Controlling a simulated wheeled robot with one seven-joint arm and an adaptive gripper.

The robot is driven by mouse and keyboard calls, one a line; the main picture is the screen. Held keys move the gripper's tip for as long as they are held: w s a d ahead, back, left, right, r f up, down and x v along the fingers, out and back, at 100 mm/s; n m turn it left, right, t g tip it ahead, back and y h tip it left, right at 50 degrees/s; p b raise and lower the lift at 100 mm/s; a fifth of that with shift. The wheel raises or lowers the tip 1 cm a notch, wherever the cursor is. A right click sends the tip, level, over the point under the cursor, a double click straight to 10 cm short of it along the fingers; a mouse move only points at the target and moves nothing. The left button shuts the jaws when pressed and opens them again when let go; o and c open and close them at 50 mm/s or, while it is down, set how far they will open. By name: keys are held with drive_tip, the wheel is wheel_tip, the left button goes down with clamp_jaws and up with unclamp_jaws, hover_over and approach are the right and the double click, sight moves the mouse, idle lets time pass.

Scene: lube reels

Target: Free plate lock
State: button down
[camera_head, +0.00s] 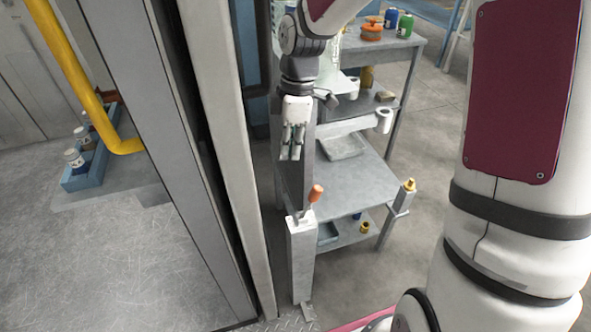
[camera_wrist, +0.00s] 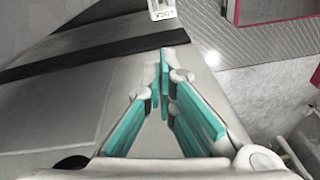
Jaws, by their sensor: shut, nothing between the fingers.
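A grey post (camera_head: 302,262) stands beside the door frame. On its top is a small white plate (camera_head: 300,223) with an orange-handled lever (camera_head: 316,193) sticking up, which looks like the lock. In the wrist view a small white label (camera_wrist: 163,10) with dark lettering shows at the top edge; the orange handle is not visible there. My gripper (camera_head: 291,152) points down, above and slightly left of the orange handle, apart from it. In the wrist view its teal-padded fingers (camera_wrist: 164,88) come together at the tips with nothing between them.
A grey shelf cart (camera_head: 355,185) stands behind the post, with an orange pot (camera_head: 372,30) and bottles on top. A brass-capped fitting (camera_head: 408,187) is at its right corner. At left are a yellow pipe (camera_head: 75,75) and a blue tray (camera_head: 85,178).

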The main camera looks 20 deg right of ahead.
drive_tip(key=b, duration=0.4)
hover_over(309, 204)
drive_tip(key=w+a, duration=0.2)
wheel_tip(309, 204, down, 11)
drive_tip(key=shift+d+f, duration=0.15)
drive_tip(key=shift+s+d+p, duration=0.1)
drive_tip(key=shift+p, duration=0.3)
drive_tip(key=shift+d+f+p, duration=0.1)
drive_tip(key=shift+d+p, duration=0.9)
drive_tip(key=shift+p, duration=0.2)
